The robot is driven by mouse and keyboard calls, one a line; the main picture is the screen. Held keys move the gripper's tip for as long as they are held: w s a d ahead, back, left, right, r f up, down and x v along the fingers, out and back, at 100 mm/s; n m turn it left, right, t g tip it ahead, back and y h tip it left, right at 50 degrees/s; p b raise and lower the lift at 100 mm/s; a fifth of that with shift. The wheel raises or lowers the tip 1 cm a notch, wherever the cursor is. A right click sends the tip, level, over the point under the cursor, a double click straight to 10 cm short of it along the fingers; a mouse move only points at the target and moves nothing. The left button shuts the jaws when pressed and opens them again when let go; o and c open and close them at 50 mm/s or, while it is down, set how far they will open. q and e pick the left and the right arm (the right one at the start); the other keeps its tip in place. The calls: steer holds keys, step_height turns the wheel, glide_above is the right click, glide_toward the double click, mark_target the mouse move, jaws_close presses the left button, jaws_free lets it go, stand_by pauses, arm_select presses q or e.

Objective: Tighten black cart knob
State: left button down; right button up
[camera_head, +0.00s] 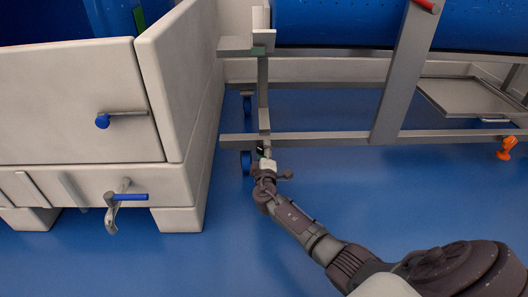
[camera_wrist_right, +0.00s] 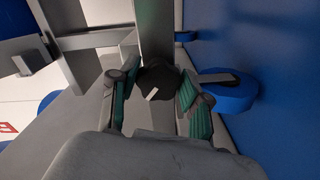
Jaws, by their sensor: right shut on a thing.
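The black cart knob (camera_wrist_right: 157,82) sits on the grey metal post of the cart frame, in the middle of the right wrist view. It is dark, with a small light mark on its face. My right gripper (camera_wrist_right: 152,98) has its green-padded fingers on either side of the knob and is shut on it. In the head view my right gripper (camera_head: 266,172) reaches the low end of the cart's upright post (camera_head: 263,100), and the knob is mostly hidden there. My left gripper is not in view.
A blue caster wheel (camera_wrist_right: 225,90) is close beside the right finger. A beige tub (camera_head: 80,100) with blue-handled levers stands to the left. A large blue drum (camera_head: 400,22) rests on the cart frame. An orange part (camera_head: 506,147) is at far right. Blue floor is clear in front.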

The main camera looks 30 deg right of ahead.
steer(key=shift+f, duration=0.1)
stand_by(0.4)
steer(key=o, duration=1.2)
steer(key=shift+c, duration=0.2)
steer(key=shift+s, duration=0.1)
steer(key=v, duration=0.7)
steer(key=shift+s, duration=0.2)
steer(key=shift+a, duration=0.15)
